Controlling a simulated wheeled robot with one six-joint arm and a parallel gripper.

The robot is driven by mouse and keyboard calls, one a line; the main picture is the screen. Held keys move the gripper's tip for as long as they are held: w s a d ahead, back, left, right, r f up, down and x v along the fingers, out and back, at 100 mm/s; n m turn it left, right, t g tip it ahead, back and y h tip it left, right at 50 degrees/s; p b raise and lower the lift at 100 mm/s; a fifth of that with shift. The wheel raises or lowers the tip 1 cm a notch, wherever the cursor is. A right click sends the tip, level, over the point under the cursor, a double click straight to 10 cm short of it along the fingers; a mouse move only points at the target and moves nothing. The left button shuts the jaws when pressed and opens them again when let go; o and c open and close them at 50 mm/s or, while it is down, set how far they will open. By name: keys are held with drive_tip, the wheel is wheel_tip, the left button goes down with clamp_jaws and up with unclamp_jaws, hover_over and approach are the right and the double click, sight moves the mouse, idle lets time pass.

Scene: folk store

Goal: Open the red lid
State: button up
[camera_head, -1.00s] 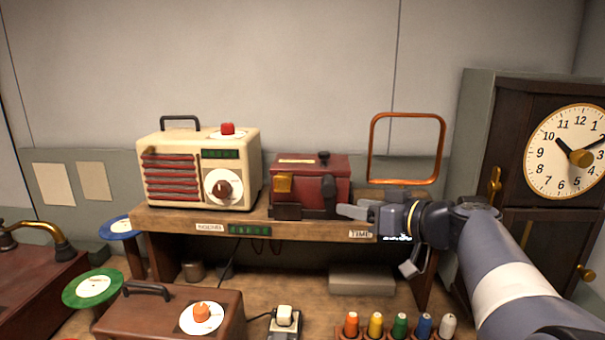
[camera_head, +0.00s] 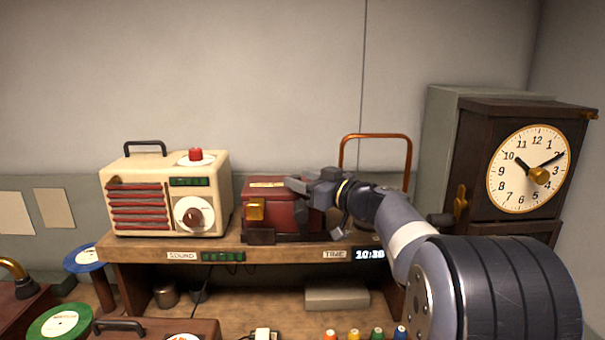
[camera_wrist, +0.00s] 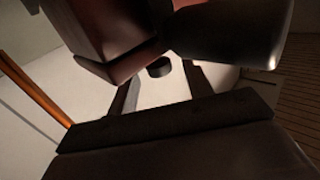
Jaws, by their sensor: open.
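The red box (camera_head: 268,212) stands on the wooden shelf, right of the cream radio. It has a brass latch (camera_head: 256,211) on its front and a red lid (camera_head: 262,184) on top, which looks shut. My gripper (camera_head: 298,186) is open at the right part of the lid, its tips close over the top edge. I cannot tell whether it touches. The lid's dark knob is hidden behind my gripper in the head view. The wrist view is dark and close; a small black knob (camera_wrist: 158,67) shows near its middle.
The cream radio (camera_head: 165,195) stands close on the left. An orange-brown frame (camera_head: 377,137) rises behind my arm. A dark clock cabinet (camera_head: 475,195) stands at the right. Coloured pegs (camera_head: 377,334) are below the wooden shelf (camera_head: 150,248).

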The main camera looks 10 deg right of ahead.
drive_tip(key=shift+w+a, duration=0.15)
drive_tip(key=shift+w, duration=0.05)
clamp_jaws()
idle(0.5)
